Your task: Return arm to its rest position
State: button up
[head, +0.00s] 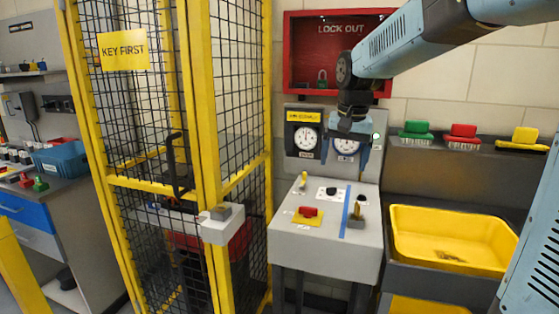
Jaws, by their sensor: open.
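My arm (430,38) is blue and black and reaches in from the upper right. Its end hangs down in front of the console's back panel. My gripper (345,165) points down with its jaws apart, and I see nothing between them. It is above the grey control console (285,250), in front of the right dial, and covers part of that dial.
A yellow mesh cage (205,100) with a "KEY FIRST" sign stands left of the console. A red "LOCK OUT" box (300,50) with a padlock hangs behind my arm. Right are a shelf (400,150) with green, red and yellow brushes and a yellow bin (420,255).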

jog(key=s+d+f+n+t, duration=0.1)
jog(key=s+d+t, duration=0.1)
jog(key=s, duration=0.9)
jog(key=s+d+f+n+t, duration=0.1)
jog(key=s+d, duration=0.4)
jog(key=s, duration=0.6)
jog(key=shift+s+d+f+n+t+h, duration=0.15)
jog(key=shift+s+d+n+t+h, duration=0.15)
jog(key=shift+t, duration=0.1)
